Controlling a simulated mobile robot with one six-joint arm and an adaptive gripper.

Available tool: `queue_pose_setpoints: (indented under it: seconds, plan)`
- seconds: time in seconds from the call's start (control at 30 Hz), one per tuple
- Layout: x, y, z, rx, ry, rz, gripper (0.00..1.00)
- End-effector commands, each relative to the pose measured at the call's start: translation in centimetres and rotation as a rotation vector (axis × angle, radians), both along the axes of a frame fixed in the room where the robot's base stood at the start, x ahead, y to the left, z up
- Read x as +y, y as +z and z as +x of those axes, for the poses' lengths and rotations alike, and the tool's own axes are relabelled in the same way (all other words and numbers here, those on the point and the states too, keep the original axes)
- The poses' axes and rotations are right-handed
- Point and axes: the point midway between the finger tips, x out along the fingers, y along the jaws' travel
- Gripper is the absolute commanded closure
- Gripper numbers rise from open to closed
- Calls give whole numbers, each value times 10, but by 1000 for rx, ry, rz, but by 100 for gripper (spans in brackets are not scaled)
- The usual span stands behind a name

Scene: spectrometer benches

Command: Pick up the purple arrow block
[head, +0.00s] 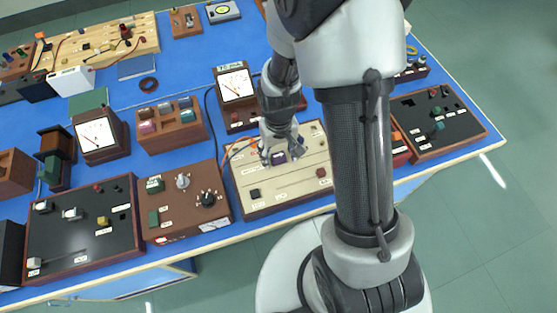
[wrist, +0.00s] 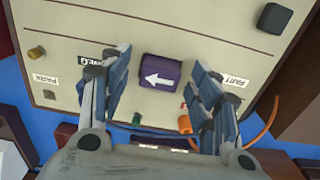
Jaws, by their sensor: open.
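The purple arrow block (wrist: 160,72) is a small dark purple block with a white arrow on its top face. It sits on a cream panel (wrist: 140,22) in the wrist view, ahead of and between the fingertips. My gripper (wrist: 158,75) is open, with one finger on either side of the block and nothing held; I cannot tell whether either finger touches it. In the head view my gripper (head: 279,156) is over the cream panel (head: 285,197), and the purple block (head: 279,158) shows partly between the fingers.
The panel carries a black block (wrist: 275,18), a green peg (wrist: 137,118), an orange peg (wrist: 185,124) and an orange wire (wrist: 262,125). A brown control box (head: 185,220) stands left of the panel. A meter box (head: 236,90) stands behind it.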

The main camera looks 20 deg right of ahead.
Motion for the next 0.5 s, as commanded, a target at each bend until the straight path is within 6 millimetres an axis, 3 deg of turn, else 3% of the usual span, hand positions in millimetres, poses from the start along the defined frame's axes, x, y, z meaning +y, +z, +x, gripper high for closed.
queue_pose_setpoints:
  seconds: [0.23,0.5]
  plan:
    - [0,-3,1,-3,0,0,43]
    - [0,-3,1,-3,0,0,61]
